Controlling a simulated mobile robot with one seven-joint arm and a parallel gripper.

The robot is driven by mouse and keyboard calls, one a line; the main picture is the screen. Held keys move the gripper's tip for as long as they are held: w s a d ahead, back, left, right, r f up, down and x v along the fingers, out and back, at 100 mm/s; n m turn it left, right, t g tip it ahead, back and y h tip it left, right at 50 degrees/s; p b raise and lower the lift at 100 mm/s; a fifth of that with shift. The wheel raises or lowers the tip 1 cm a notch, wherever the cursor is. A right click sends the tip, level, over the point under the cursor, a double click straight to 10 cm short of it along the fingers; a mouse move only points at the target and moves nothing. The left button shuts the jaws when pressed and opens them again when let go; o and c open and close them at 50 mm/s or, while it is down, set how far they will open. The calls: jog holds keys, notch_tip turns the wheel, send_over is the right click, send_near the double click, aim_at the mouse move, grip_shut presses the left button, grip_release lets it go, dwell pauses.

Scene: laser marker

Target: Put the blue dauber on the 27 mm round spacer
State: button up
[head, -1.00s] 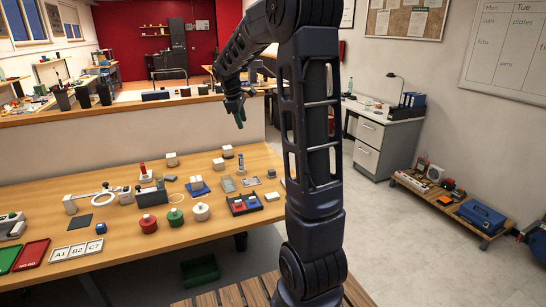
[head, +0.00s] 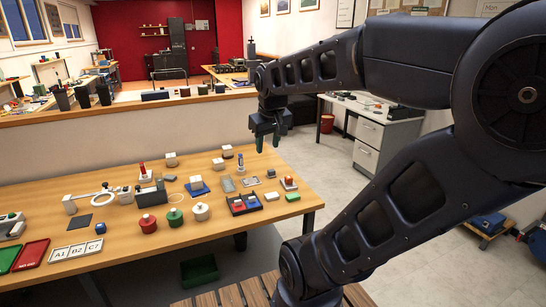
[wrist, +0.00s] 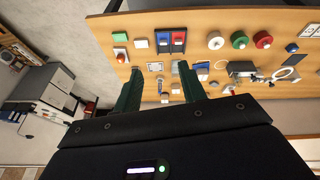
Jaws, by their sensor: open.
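My gripper (head: 267,146) is open and empty, held above the far right part of the workbench. In the wrist view its two green-dark fingers (wrist: 158,80) are apart with bench items beyond them. A slim upright piece with a bluish body (head: 241,161) stands on the bench left of and below the gripper; it may be the blue dauber, but I cannot be sure. Round knobbed pieces in red (head: 148,224), green (head: 175,217) and white (head: 200,212) stand near the front. No size marking is readable, so I cannot tell which piece is the 27 mm round spacer.
A red-and-blue tray (head: 232,208), a white block on a blue pad (head: 191,192), a green block (head: 293,197) and a red-topped block (head: 289,184) surround the area. A magnifier arm (head: 85,197) and labelled cards (head: 75,251) lie to the left. Bare wood shows between them.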

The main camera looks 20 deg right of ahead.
jog(key=shift+m+t, duration=0.3)
jog(key=shift+m, duration=0.6)
jog(key=s, duration=0.1)
jog(key=s+f, duration=0.1)
jog(key=s, duration=0.1)
jog(key=s+f, duration=0.1)
jog(key=s, duration=0.1)
jog(key=shift+a+f, duration=0.15)
jog(key=shift+a, duration=0.1)
